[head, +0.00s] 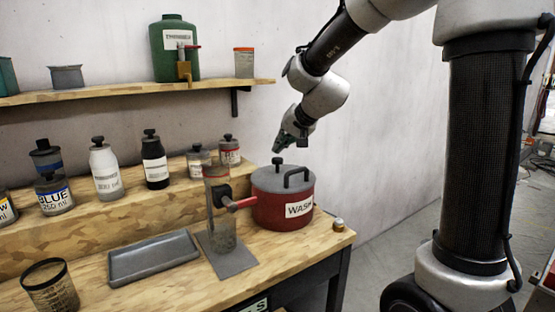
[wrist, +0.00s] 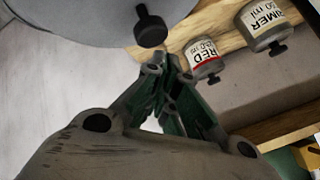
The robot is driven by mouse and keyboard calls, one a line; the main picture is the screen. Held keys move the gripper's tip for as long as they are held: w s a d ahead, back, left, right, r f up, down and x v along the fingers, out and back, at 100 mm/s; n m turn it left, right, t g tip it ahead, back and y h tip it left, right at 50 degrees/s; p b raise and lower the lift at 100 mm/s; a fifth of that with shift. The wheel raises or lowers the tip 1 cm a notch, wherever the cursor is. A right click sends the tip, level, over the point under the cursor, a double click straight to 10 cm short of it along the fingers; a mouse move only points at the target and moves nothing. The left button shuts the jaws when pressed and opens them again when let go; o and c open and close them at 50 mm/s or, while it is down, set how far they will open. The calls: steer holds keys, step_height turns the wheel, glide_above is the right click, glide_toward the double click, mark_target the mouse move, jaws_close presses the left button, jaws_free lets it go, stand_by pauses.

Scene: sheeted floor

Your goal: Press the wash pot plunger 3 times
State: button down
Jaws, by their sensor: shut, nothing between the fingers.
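The wash pot (head: 268,210) is a red pot with a grey lid and a WASH label, at the right end of the bench. Its plunger, a dark knob (head: 277,161), stands up from the lid beside a black loop handle (head: 298,177). In the wrist view the grey lid (wrist: 85,22) fills the upper left, with the plunger knob (wrist: 150,29) at its edge. My gripper (head: 277,149) is shut and empty, pointing down above the knob. In the wrist view its fingertips (wrist: 172,62) appear just beside the knob; the exact gap is unclear.
A grey tray (head: 150,258) and a glass jar (head: 50,288) are to the left. Several bottles, including a red-labelled jar (wrist: 204,56), line the raised step. A shelf (head: 130,91) runs behind.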

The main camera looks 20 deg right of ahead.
steer(key=shift+r, duration=2.5)
step_height(320, 180, up, 4)
steer(key=shift+f, duration=0.1)
steer(key=shift+f, duration=0.1)
steer(key=shift+f, duration=4.35)
steer(key=shift+f, duration=0.1)
steer(key=shift+f, duration=0.3)
